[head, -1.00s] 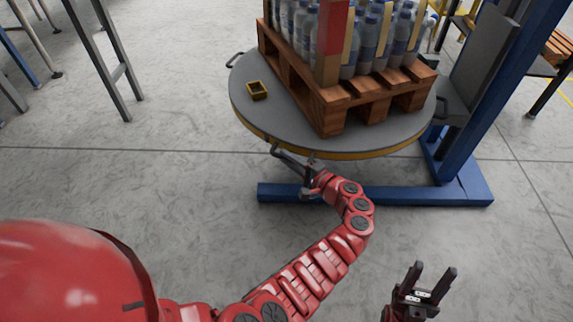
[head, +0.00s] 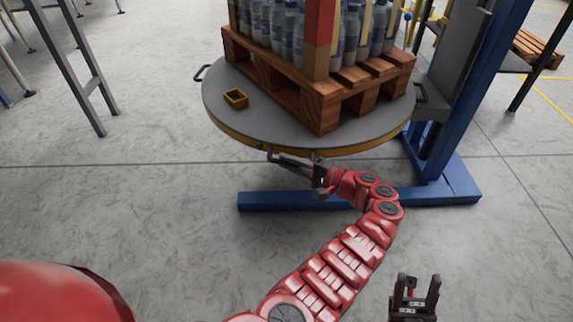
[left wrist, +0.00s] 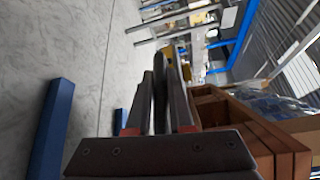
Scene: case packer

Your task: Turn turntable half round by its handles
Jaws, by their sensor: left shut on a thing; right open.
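The turntable (head: 262,128) is a round grey disc with a yellow rim, in the upper middle of the head view. One handle (head: 286,162) sticks out at its near edge, another (head: 203,73) at its left and a third (head: 420,92) at its right. My left gripper (head: 313,172) is shut on the near handle. In the left wrist view its fingers (left wrist: 160,95) point ahead with the dark handle between them; the exact contact is hard to see. My right gripper (head: 417,290) is open and empty, low at the right, apart from the turntable.
A blue frame (head: 262,201) with a post (head: 455,95) stands below and right. A grey metal stand (head: 82,75) is at the left. The floor between is clear.

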